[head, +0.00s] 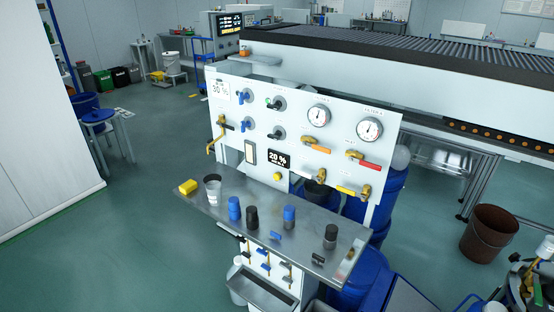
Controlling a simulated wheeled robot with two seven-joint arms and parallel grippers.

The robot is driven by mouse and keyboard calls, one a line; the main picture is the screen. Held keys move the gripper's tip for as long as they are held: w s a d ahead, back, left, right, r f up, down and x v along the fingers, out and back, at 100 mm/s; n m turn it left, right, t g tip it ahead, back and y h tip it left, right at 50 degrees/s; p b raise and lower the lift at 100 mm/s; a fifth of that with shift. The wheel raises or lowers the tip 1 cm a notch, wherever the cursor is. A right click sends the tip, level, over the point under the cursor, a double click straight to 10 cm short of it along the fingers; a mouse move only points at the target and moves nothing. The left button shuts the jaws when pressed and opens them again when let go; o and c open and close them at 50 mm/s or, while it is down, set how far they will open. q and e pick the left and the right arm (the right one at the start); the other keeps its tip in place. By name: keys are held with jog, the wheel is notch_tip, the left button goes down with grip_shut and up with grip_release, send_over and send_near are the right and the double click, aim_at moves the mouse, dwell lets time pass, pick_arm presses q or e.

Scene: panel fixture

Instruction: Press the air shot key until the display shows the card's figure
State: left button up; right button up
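The white panel (335,145) stands upright behind a metal shelf. Its black display (279,160) shows "20 %" with a smaller line below that I cannot read. A round yellow key (278,177) sits just under the display; its label is too small to read, so I cannot confirm it is the air shot key. A white card (219,90) at the panel's upper left shows a figure that looks like "30 %", though it is small. Neither of my grippers is in view, and nothing touches the key.
Valves and gauges (319,116) surround the display. A brown bucket (489,233) stands at right.

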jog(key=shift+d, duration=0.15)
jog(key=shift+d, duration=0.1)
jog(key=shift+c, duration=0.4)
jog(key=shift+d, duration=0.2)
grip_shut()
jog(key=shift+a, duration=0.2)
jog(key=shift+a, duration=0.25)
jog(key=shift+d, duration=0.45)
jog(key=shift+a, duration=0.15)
